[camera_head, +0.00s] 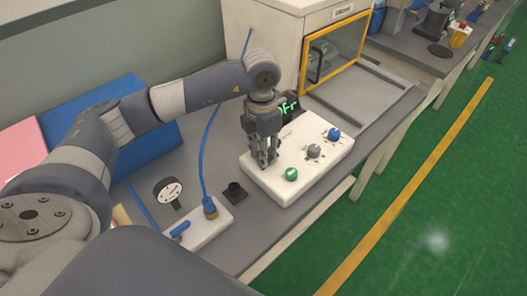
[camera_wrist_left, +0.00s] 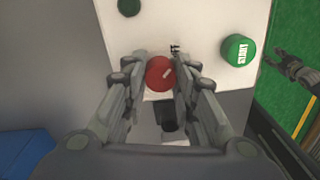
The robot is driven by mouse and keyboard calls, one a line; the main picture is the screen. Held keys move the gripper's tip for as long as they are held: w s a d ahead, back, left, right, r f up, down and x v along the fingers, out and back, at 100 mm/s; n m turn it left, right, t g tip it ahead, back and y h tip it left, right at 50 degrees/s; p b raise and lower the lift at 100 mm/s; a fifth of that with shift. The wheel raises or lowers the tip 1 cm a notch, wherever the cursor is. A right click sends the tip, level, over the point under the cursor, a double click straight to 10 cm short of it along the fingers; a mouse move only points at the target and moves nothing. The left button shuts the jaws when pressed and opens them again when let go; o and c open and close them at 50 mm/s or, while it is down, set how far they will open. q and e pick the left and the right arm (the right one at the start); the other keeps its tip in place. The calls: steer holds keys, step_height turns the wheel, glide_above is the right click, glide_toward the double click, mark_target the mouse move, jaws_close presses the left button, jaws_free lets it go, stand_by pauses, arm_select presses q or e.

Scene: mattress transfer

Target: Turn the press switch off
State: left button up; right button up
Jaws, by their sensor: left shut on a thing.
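The press switch box (camera_head: 305,160) is a white panel on the bench. My left gripper (camera_head: 267,163) is over its left part, pointing down. In the left wrist view, my left gripper (camera_wrist_left: 160,75) has its fingers on either side of a red knob (camera_wrist_left: 160,72) and is shut on it. The head view hides this knob behind the fingers. A green button (camera_head: 291,174) sits beside it; in the left wrist view this button (camera_wrist_left: 239,50) reads START. A grey gripper, seemingly my right one (camera_wrist_left: 293,70), shows at the right edge there; its jaw state is unclear.
A grey knob (camera_head: 314,151) and a blue knob (camera_head: 334,134) are on the same panel. A green-lit display (camera_head: 289,106) stands behind it. A dial gauge (camera_head: 168,191) and a white block with a blue hose (camera_head: 200,228) are to the left. A yellow-framed cabinet (camera_head: 333,50) stands behind.

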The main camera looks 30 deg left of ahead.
arm_select(q)
steer(key=shift+c, duration=0.2)
steer(key=o, duration=1.1)
steer(key=shift+r, duration=0.15)
steer(key=r, duration=1.1)
steer(key=shift+w+a+r, duration=0.15)
steer(key=shift+a+r, duration=0.1)
steer(key=shift+r, duration=0.15)
